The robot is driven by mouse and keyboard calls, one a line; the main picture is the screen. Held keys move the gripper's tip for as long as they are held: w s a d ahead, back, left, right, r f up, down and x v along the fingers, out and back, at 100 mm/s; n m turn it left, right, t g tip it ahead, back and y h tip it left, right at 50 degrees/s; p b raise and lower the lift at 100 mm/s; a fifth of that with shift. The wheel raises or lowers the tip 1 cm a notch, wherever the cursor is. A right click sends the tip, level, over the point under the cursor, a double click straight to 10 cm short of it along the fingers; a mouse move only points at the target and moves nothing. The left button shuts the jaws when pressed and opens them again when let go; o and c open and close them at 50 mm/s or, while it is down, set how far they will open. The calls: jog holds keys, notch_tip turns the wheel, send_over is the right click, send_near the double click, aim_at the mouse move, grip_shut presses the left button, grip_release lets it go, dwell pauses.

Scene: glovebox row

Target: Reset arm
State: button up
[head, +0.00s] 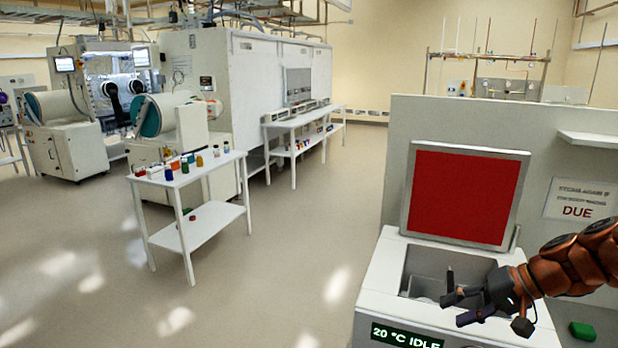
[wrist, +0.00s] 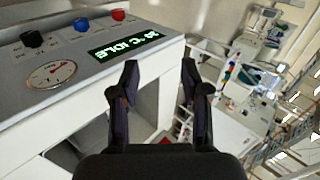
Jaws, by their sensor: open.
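My gripper (head: 464,304) is at the lower right of the head view, on the end of my orange-brown arm. It is in front of the open basin of a white machine (head: 378,302); whether it is above the basin or inside it is hard to tell. In the wrist view my gripper (wrist: 160,70) has its two black fingers apart, with nothing between them. Beyond the fingers are the machine's pale front and the room, seen tilted.
The machine's red-faced lid (head: 463,195) stands raised behind the basin. Its display (head: 405,336) reads "20 °C IDLE"; knobs and a dial (wrist: 51,74) show in the wrist view. A white cart (head: 213,177) with small bottles stands left. Open floor lies between.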

jog(key=s+a+f+n+g+h+b, duration=0.1)
jog(key=s+a+f+g+h+b, duration=0.15)
jog(key=s+a, duration=0.45)
jog(key=s+a+f+n+g+h+b, duration=0.1)
jog(key=s+a+f+n+g, duration=0.1)
jog(key=s+a+f, duration=0.35)
jog(key=s+f+n+g+h+b, duration=0.1)
jog(key=s+f+h+b, duration=0.2)
jog(key=s, duration=1.3)
notch_tip(320, 180, down, 2)
jog(key=shift+s+d+f+h, duration=0.1)
jog(key=shift+s+d+h, duration=0.1)
jog(key=shift+h, duration=0.65)
jog(key=shift+c, duration=0.3)
